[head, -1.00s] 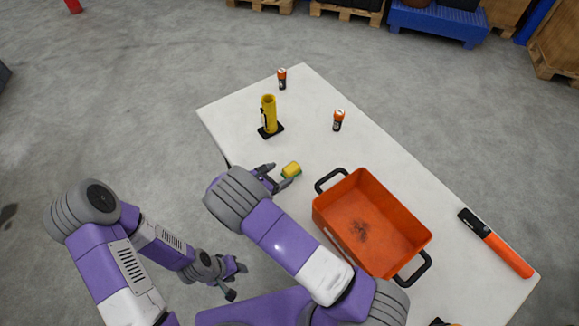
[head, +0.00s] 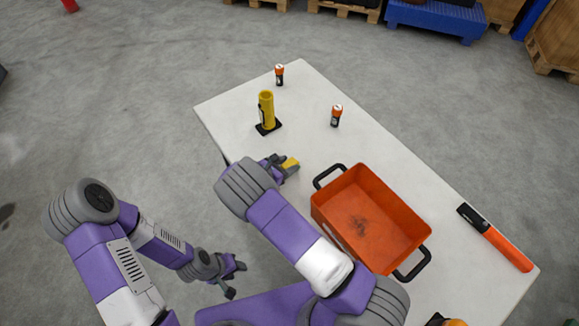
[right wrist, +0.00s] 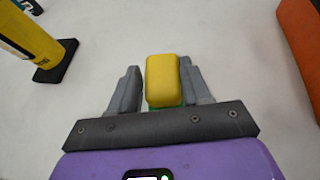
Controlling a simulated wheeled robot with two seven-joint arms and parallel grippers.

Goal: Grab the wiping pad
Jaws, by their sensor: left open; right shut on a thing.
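The wiping pad (head: 291,162) is a small yellow block with a green underside, on the white table left of the orange tub. My right gripper (head: 284,169) is shut on it. In the right wrist view the yellow pad (right wrist: 162,80) sits between the two grey fingers of my right gripper (right wrist: 163,88), its green part low between them. My left gripper (head: 236,278) is open and empty, off the table's left side above the floor. Whether the pad touches the table is hard to tell.
An orange tub (head: 370,222) with black handles stands right of the pad. An orange-black tool (head: 495,238) lies at the right edge. Table (head: 290,125) is clear between.

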